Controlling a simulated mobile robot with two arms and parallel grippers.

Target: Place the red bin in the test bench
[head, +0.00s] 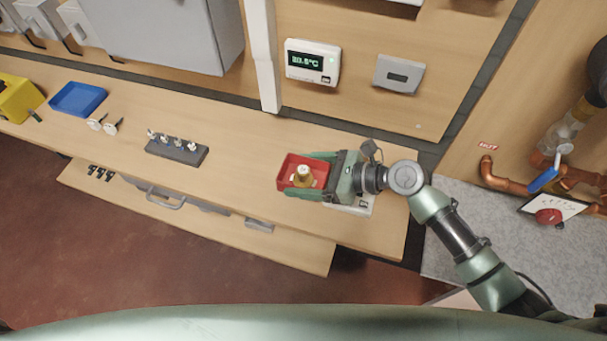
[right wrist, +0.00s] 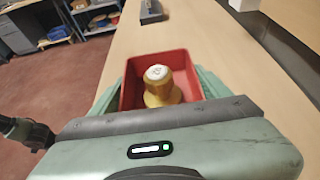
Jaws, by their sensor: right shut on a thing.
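The red bin (head: 289,168) is a small open box with a brass-coloured fitting (head: 304,175) inside it. My right gripper (head: 307,174) is shut on the bin, with one green finger along each side. In the right wrist view the bin (right wrist: 185,72) lies between the fingers, and the brass fitting (right wrist: 160,88) stands in it with a pale round top. The bin is over the right part of the wooden bench (head: 240,166); I cannot tell whether it touches the top. My left gripper is out of view.
A pale flat device (head: 362,206) lies partly under my right gripper. A dark block with several small parts (head: 177,151), a blue bin (head: 78,99) and a yellow box (head: 18,97) are to the left. Copper pipes (head: 490,174) are at the right. Bench between block and bin is clear.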

